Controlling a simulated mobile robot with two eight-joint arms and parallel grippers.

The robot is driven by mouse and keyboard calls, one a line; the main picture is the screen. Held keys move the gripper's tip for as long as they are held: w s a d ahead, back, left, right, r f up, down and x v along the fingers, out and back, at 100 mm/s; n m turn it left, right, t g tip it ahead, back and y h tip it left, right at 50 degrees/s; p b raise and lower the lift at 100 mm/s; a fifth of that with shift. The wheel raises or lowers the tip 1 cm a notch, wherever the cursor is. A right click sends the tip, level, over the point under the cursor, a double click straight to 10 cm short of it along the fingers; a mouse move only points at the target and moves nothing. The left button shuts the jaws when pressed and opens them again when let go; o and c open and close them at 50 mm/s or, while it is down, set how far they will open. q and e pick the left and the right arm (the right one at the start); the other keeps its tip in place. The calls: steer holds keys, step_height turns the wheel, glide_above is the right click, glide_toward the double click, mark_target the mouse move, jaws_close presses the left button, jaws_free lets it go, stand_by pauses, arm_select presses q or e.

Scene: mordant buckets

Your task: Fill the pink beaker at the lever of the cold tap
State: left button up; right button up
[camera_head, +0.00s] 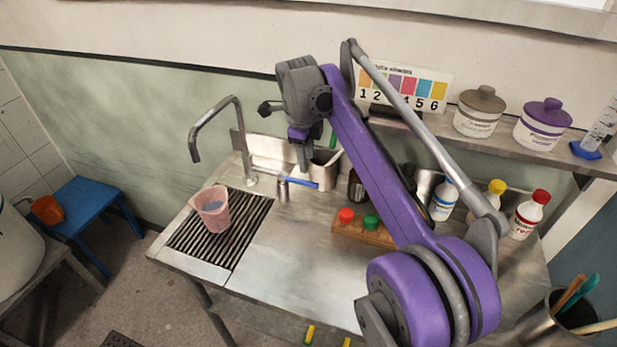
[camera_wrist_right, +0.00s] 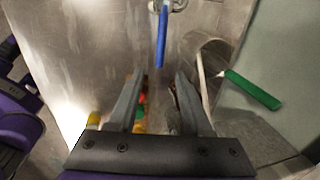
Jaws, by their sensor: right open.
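The pink beaker (camera_head: 211,212) stands upright on the slatted drain grate (camera_head: 187,242), close below the curved tap spout (camera_head: 193,150). No stream shows from the spout, and I cannot tell how much is in the beaker. The blue lever (camera_head: 303,183) sticks out to the right of a short metal valve beside the tap. It also shows in the wrist view (camera_wrist_right: 162,40), ahead of my fingers. My right gripper (camera_head: 303,165) is open and empty, pointing down just above the lever; contact is not visible. My left gripper is not in view.
A metal pot (camera_wrist_right: 205,60) holding a green-handled tool (camera_wrist_right: 252,90) stands close behind the lever. A wooden rack (camera_head: 362,232) with red and green caps and several bottles stand to the right. The counter front is clear.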

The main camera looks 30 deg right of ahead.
mark_target(309, 182)
steer(key=f, duration=0.3)
steer(key=d+f, duration=0.1)
steer(key=f, duration=0.1)
steer(key=w+f, duration=0.1)
steer(key=f, duration=0.2)
steer(key=shift+w+d+f+b, duration=0.1)
steer(key=shift+d+f+b, duration=0.05)
steer(key=shift+f+b, duration=0.15)
jaws_close()
stand_by(1.0)
